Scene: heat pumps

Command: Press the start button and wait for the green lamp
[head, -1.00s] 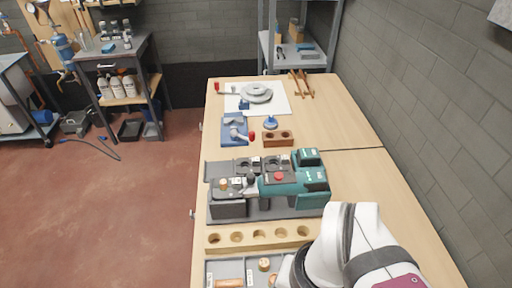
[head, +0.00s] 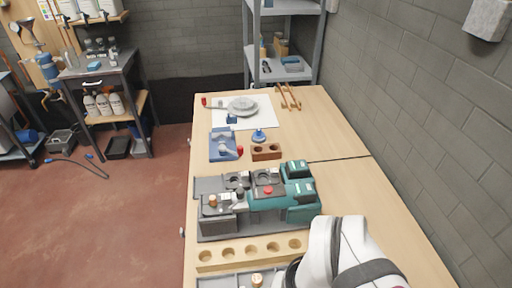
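A teal and dark grey pump rig (head: 262,202) stands on a grey base plate in the middle of the wooden bench. A red round knob or button (head: 268,190) shows on its top. A small orange-brown cap (head: 212,200) sits on the dark block at its left end. I cannot tell which part is the start button, and I see no lit green lamp. My white arm comes in at the lower right, just in front of the rig. My gripper is outside the picture.
A wooden block with several holes (head: 253,252) lies in front of the rig, with a grey tray (head: 222,281) nearer still. Behind the rig are a brown two-hole block (head: 266,152), a blue tray (head: 222,146) and a white sheet (head: 264,115). The bench's right side is clear.

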